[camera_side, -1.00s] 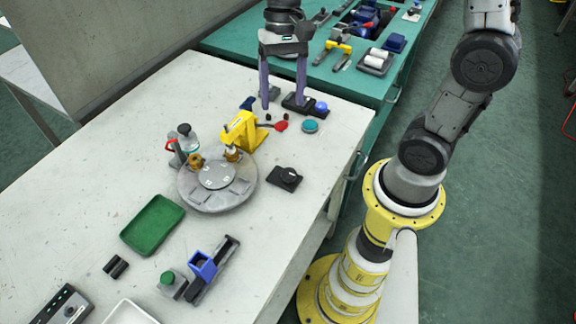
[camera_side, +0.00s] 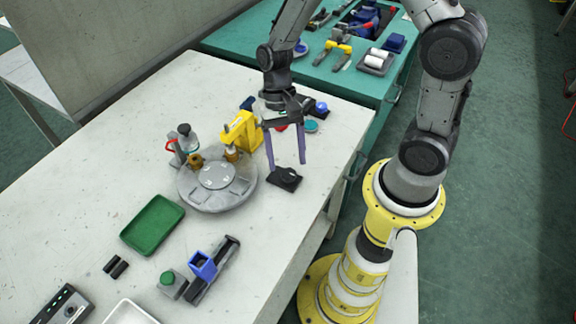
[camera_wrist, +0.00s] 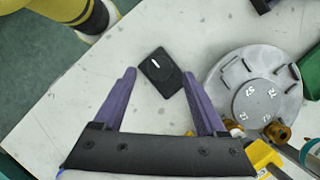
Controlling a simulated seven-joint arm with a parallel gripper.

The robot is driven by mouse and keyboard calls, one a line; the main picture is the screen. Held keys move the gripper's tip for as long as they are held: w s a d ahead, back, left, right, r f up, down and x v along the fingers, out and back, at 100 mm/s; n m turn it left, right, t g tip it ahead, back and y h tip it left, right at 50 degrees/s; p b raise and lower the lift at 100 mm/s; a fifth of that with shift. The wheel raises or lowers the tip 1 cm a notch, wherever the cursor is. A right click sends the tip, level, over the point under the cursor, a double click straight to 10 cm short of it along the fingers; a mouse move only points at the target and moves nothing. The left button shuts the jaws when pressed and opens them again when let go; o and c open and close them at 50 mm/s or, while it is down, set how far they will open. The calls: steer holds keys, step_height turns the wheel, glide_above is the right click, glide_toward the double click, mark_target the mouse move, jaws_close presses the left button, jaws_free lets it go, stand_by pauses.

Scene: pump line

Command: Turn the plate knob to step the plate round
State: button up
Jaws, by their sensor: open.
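The plate knob (camera_side: 284,177) is a black dial on a small dark square base at the right of the round plate. In the wrist view the knob (camera_wrist: 158,67) carries a white mark and lies ahead of the fingertips, between their lines. The round grey plate (camera_side: 238,192) bears a lighter numbered centre disc and has brass pieces near its back edge; the plate also shows in the wrist view (camera_wrist: 287,98). My gripper (camera_side: 287,163) is open and empty, its two purple fingers pointing down near the knob. In the wrist view my gripper (camera_wrist: 160,73) appears apart from the knob.
A yellow press (camera_side: 238,130) stands behind the plate, and a small station with a red handle (camera_side: 182,147) stands at its back left. A green tray (camera_side: 153,225) and a blue block fixture (camera_side: 203,264) lie nearer the front. The bench front right is clear.

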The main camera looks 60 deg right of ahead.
mark_target(288, 173)
steer(key=shift+x, duration=1.5)
jaws_close()
